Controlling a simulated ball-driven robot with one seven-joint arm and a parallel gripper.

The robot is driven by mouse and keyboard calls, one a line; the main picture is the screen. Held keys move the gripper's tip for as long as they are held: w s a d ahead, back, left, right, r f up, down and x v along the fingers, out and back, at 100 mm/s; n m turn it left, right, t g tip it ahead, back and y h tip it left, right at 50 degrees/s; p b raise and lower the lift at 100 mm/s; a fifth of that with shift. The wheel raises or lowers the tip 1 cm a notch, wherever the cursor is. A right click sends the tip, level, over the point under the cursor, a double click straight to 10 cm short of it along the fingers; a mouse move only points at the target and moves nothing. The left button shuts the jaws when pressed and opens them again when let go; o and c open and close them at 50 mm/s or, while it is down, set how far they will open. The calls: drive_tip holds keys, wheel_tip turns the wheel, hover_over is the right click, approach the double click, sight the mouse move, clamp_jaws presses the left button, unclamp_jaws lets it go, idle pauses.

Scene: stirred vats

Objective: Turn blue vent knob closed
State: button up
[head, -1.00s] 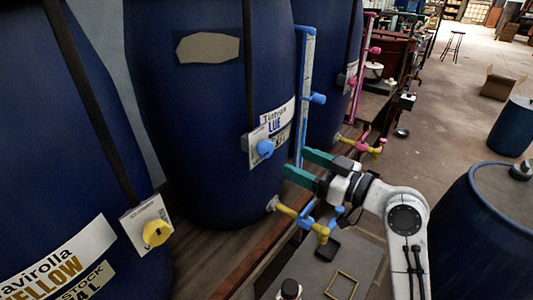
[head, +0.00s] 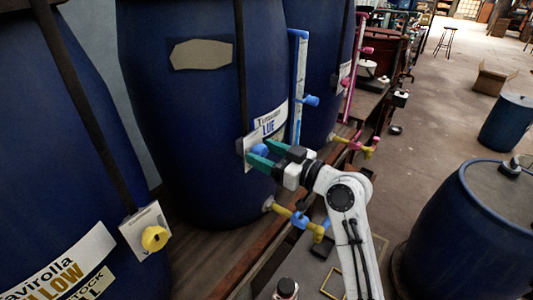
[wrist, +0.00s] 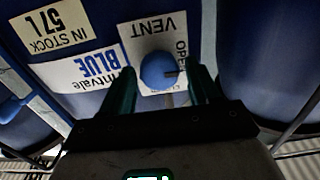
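The blue vent knob (head: 258,150) is on a white plate on the front of the blue-labelled vat (head: 190,110). In the wrist view the round knob (wrist: 157,70) appears between my fingers, against the upside-down "VENT" plate (wrist: 150,38). A dark mark on the knob points right, towards the word "OPEN". My gripper (head: 261,156) has its teal fingers spread on either side of the knob. In the wrist view my gripper (wrist: 163,72) shows a gap between each finger and the knob. The lower word on the plate is partly hidden.
A yellow vent knob (head: 154,238) is on the vat at left. A blue-handled yellow tap (head: 300,219) sits below my gripper. A blue sight tube (head: 297,90) with a side knob stands to the right. A blue barrel (head: 470,230) stands at right on the floor.

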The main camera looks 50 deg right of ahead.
drive_tip(key=c, duration=0.9)
drive_tip(key=shift+o, duration=0.2)
drive_tip(key=shift+m, duration=0.3)
drive_tip(key=m+p, duration=0.2)
drive_tip(key=m, duration=0.1)
drive_tip(key=shift+d+r+m, duration=0.1)
drive_tip(key=shift+m, duration=0.3)
drive_tip(key=m+p, duration=0.2)
drive_tip(key=m, duration=0.2)
drive_tip(key=shift+d+m, duration=0.1)
drive_tip(key=shift+m, duration=0.2)
drive_tip(key=m+p, duration=0.3)
drive_tip(key=m, duration=0.2)
drive_tip(key=shift+p, duration=0.35)
drive_tip(key=shift+f+m+p, duration=0.15)
drive_tip(key=shift+m+p, duration=0.4)
drive_tip(key=shift+m, duration=0.45)
drive_tip(key=shift+f+m+p, duration=0.15)
drive_tip(key=shift+m+p, duration=0.35)
drive_tip(key=shift+m, duration=0.5)
